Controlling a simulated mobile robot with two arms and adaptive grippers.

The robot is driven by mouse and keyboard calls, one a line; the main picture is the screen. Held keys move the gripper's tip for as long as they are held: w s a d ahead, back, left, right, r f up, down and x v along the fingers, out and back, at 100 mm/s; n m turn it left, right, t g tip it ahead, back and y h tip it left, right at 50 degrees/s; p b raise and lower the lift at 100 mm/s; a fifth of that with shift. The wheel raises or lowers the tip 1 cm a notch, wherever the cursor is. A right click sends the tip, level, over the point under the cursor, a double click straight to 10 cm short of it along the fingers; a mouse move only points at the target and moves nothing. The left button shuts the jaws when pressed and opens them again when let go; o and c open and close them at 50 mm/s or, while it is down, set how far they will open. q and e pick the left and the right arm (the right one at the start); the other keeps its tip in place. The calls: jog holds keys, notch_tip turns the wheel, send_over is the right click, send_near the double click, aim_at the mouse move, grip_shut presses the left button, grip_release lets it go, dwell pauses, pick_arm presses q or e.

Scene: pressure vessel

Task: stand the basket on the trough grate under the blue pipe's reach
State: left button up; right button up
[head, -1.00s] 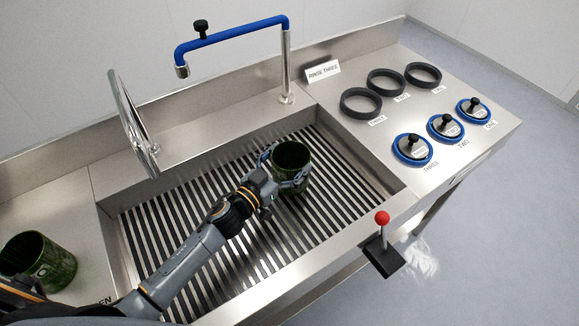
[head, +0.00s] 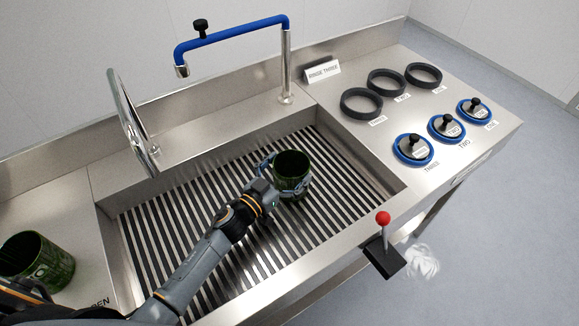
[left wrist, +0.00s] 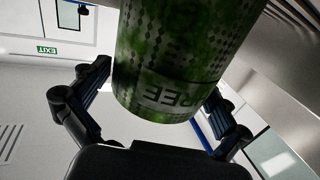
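A green patterned basket (head: 291,176) is upright over the right part of the trough grate (head: 180,220). Whether its base touches the bars is hard to tell. My left gripper (head: 284,186) has its fingers around the basket's sides and is shut on it. In the left wrist view, the basket (left wrist: 180,60) fills the top middle between the fingers, its label upside down with "REE" readable. The blue pipe (head: 235,32) rises behind the trough; its spout end hangs at the back left, away from the basket. My right gripper is not in view.
A second green basket (head: 38,262) stands on the left counter. A red-knobbed lever (head: 383,220) is at the front edge. Dark rings (head: 361,103) and blue-rimmed lids (head: 413,149) are on the right counter.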

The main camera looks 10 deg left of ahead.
pick_arm(q)
jog(key=shift+r, duration=0.15)
jog(key=b+v, duration=0.1)
jog(key=v, duration=1.1)
jog(key=shift+b, duration=0.3)
